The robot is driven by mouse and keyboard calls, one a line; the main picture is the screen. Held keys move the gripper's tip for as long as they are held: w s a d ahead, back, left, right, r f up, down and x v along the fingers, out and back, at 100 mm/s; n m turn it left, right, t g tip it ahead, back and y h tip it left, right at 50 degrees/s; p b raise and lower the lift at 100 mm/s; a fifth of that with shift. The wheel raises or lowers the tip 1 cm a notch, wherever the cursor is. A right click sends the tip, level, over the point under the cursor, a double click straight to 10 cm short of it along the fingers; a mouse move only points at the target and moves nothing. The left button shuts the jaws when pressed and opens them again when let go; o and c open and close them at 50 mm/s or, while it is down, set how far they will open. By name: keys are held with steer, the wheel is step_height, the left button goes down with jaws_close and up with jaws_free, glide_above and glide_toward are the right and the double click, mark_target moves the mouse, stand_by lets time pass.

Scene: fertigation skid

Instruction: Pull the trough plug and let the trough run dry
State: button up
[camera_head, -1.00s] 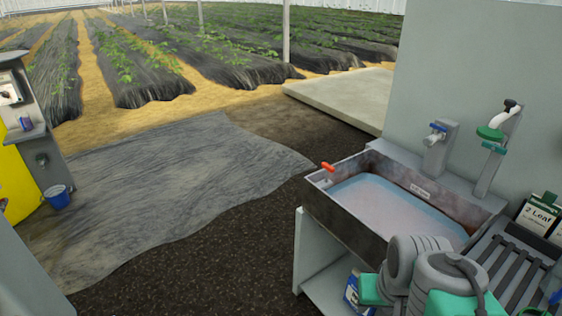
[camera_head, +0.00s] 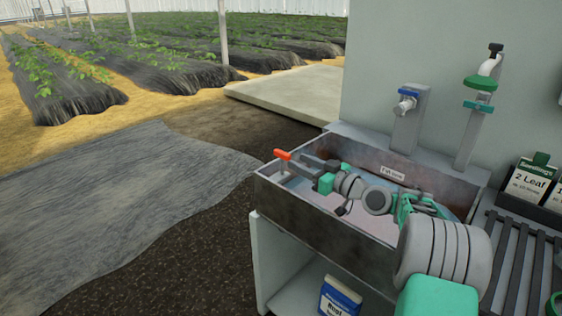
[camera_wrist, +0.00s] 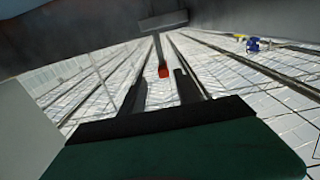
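The dark metal trough (camera_head: 318,228) stands on a bench and holds cloudy pinkish-blue water (camera_head: 310,198). The plug's orange-red handle (camera_head: 283,154) sticks up at the trough's far left corner; the plug's base is hidden. My gripper (camera_head: 303,164) reaches across the trough, its dark fingers close to the handle. In the wrist view, my gripper (camera_wrist: 160,80) has its fingers apart, with the red handle end (camera_wrist: 163,71) in line with the gap near the fingertips. No contact shows. My arm covers much of the water.
A blue-topped tap (camera_head: 407,100) and a taller green-handled valve (camera_head: 481,84) stand behind the trough. A slatted rack (camera_head: 505,255) and a "2 Leaf" box (camera_head: 530,184) are at right. A blue-and-white box (camera_head: 340,297) sits below. Open floor lies left.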

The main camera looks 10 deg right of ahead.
mark_target(275, 151)
steer(key=x, duration=0.7)
steer(key=shift+a+r, duration=0.15)
steer(key=shift+a, duration=0.25)
jaws_close()
stand_by(0.8)
